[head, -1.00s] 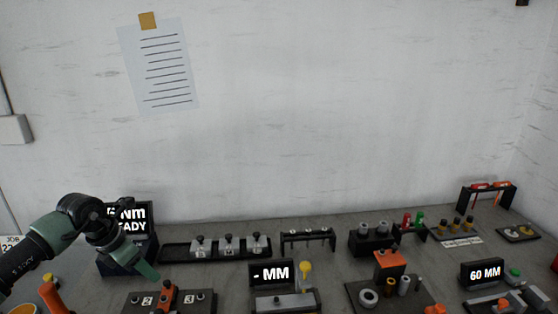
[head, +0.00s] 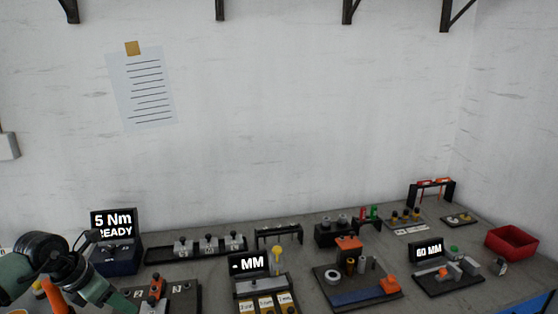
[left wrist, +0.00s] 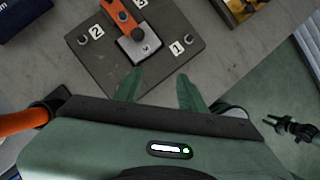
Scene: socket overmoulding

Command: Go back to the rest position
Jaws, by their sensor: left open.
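My left gripper (left wrist: 158,90) is open, with its two green fingers apart and nothing between them. In the left wrist view it is over the near edge of a dark plate (left wrist: 102,68) with numbered posts, an orange clamp (left wrist: 122,14) and a grey metal block (left wrist: 140,46). In the head view my left arm (head: 40,250) comes in at the lower left, and its green gripper end runs down to the bottom edge beside the same plate (head: 185,300).
A torque display (head: 113,224) stands behind my left arm. A rack of metal parts (head: 208,244), a gauge display (head: 248,264), a fixture with an orange block (head: 348,244) and a red bin (head: 512,241) spread rightward. An orange handle (head: 55,297) stands near my left gripper.

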